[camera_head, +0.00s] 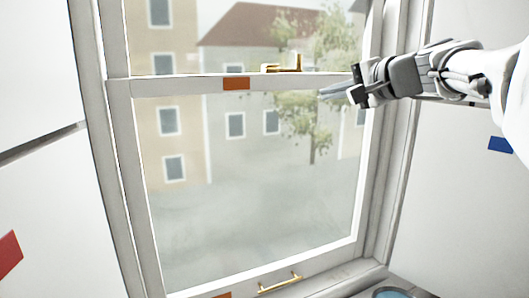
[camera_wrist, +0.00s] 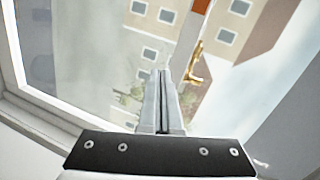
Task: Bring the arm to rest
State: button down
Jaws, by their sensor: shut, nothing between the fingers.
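My arm reaches in from the right in the head view. My gripper (camera_head: 326,92) is held up in front of the window's right part, level with the meeting rail, and points left. In the wrist view my gripper (camera_wrist: 165,75) has its two fingers together with nothing between them. The window latch (camera_head: 284,66) is brass and sits on the middle rail; it also shows in the wrist view (camera_wrist: 196,66), to the right of the fingertips. I cannot tell whether the fingertips touch the window.
The white sash window (camera_head: 123,150) fills the middle. A brass handle (camera_head: 280,284) is on its bottom rail. An orange patch (camera_head: 236,83) is on the middle rail. A blue patch (camera_head: 501,145) is on the right wall and a red one (camera_head: 9,254) at left. A round bluish object (camera_head: 392,293) is at the bottom right.

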jog(key=s+a+f+n+g+h, duration=0.1)
jog(key=s+a+f+n+g, duration=0.2)
jog(key=s+f, duration=0.5)
jog(key=s+a+f+n+g+h, duration=0.2)
jog(key=s+a+f+n, duration=0.1)
jog(key=s+f, duration=0.55)
jog(key=s+d+f+n+g+h, duration=0.2)
jog(key=s+d+f+n+h, duration=0.2)
jog(key=s+f, duration=0.8)
jog(key=shift+s+f+g, duration=0.3)
jog(key=shift+s+f, duration=0.05)
jog(key=shift+s, duration=0.75)
jog(key=shift+d, duration=0.15)
